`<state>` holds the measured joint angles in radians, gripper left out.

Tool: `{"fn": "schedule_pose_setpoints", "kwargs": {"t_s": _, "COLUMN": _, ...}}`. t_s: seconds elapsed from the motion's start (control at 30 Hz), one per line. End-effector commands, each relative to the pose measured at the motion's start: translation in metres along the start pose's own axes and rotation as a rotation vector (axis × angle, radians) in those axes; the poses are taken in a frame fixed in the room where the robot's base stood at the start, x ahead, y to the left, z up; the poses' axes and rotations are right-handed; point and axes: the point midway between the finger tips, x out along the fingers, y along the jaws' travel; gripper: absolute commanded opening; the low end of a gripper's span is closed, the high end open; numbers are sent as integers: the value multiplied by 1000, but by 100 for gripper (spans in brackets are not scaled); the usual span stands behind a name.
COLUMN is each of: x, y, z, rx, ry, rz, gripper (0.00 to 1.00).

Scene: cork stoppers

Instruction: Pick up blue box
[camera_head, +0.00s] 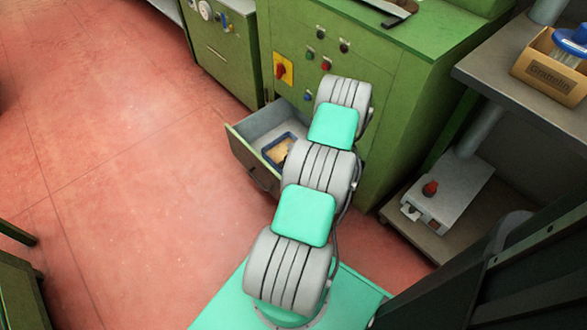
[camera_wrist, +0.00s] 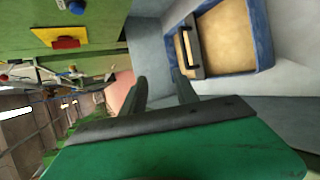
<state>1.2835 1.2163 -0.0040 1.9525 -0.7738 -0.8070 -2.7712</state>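The blue box (camera_head: 267,152) lies inside an open drawer (camera_head: 240,149) of the green machine, partly hidden by my arm in the head view. In the wrist view the blue box (camera_wrist: 262,35) is at upper right, a blue rim around a flat tan inside. A dark bracket-shaped piece (camera_wrist: 187,52) shows at its left side. My gripper (camera_wrist: 162,88) has its two dark fingers apart, with nothing seen between them. The fingers point toward the drawer, with the box above and right of them in the picture. My gripper is hidden in the head view.
The drawer's grey walls (camera_wrist: 145,58) stand close around the fingers. The green cabinet (camera_head: 393,95) with knobs and a red switch on a yellow plate (camera_head: 283,70) rises behind. A grey shelf unit (camera_head: 500,60) stands at right.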

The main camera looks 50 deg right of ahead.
Motion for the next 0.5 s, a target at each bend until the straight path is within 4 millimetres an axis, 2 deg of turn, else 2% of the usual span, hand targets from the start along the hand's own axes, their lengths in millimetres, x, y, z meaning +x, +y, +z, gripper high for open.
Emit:
{"fn": "schedule_pose_setpoints", "kwargs": {"t_s": 0.2, "x": 27, "y": -47, "z": -13, "rx": 1, "ry": 2, "rz": -3, "gripper": 36}}
{"fn": "schedule_pose_setpoints", "kwargs": {"t_s": 0.3, "x": 38, "y": -63, "z": -17, "rx": 0, "ry": 1, "rz": -3, "gripper": 36}}
{"fn": "schedule_pose_setpoints", "kwargs": {"t_s": 0.5, "x": 59, "y": -61, "z": -17, "rx": -3, "ry": 2, "rz": 0, "gripper": 36}}
